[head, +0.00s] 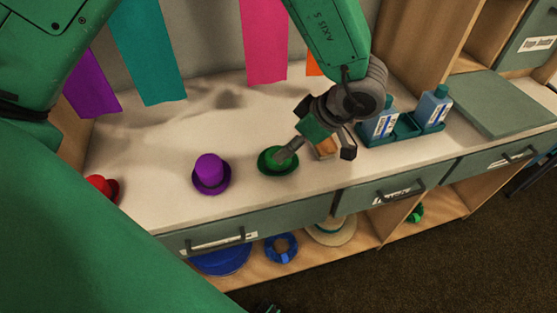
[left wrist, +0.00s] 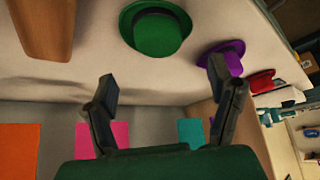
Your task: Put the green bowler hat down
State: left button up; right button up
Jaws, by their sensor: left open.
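The green bowler hat (head: 278,163) stands brim down on the pale counter (head: 240,112) in the head view. My left gripper (head: 318,150) is over the counter just right of the hat, and one finger overlaps the hat in the picture. In the left wrist view the green hat (left wrist: 156,30) is at the top, beyond the tips of my left gripper (left wrist: 161,80). The fingers are spread wide with nothing between them, and the hat looks clear of both. My right gripper is in neither view.
A purple top hat (head: 209,173) stands left of the green hat, and a red hat (head: 100,187) is further left. A brown wooden object (head: 326,147) is by the gripper. Blue bottles (head: 381,120) stand in a green caddy (head: 407,126) to the right. Drawers run along the front.

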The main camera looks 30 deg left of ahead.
pick_arm(q)
jog(key=shift+x, duration=1.05)
jog(key=shift+s+a+f, duration=0.1)
jog(key=shift+f, duration=0.4)
jog(key=x, duration=0.3)
jog(key=shift+d+f+b, duration=0.25)
jog(key=shift+b, duration=0.15)
jog(key=shift+a+f, duration=0.25)
jog(key=shift+a, duration=0.4)
jog(key=c, duration=0.8)
jog(key=shift+c, duration=1.1)
jog(key=shift+d, duration=0.35)
jog(key=shift+c, duration=0.3)
